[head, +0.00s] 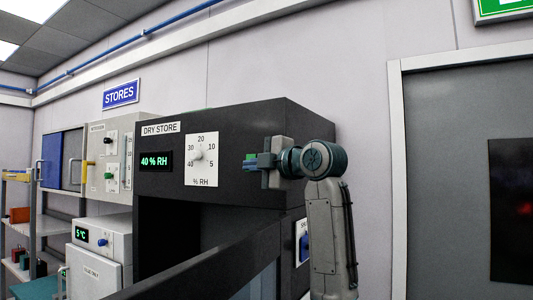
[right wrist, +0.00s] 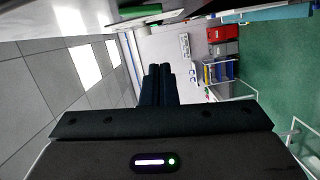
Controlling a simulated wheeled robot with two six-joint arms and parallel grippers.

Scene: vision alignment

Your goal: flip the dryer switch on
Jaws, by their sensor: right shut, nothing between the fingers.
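The dry store (head: 245,120) is a dark cabinet with a "40 % RH" display (head: 156,161) and a white dial (head: 196,158) whose scale reads from 40 to 5 % RH. On its right side face, low down, is a pale plate with a blue switch (head: 304,247). My right arm partly hides this plate, and I cannot tell the switch's position. My right gripper (head: 250,160) is shut and empty, to the right of the dial, above and left of the switch. In the right wrist view its dark fingers (right wrist: 158,85) are together. My left gripper is not in view.
A dark-framed panel (head: 215,265) slants across the front of the dry store. Grey cabinets (head: 108,180) and a shelf (head: 38,222) stand at the left. A grey door (head: 440,170) is at the right. The wrist view shows red and grey bins (right wrist: 222,40) and green floor.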

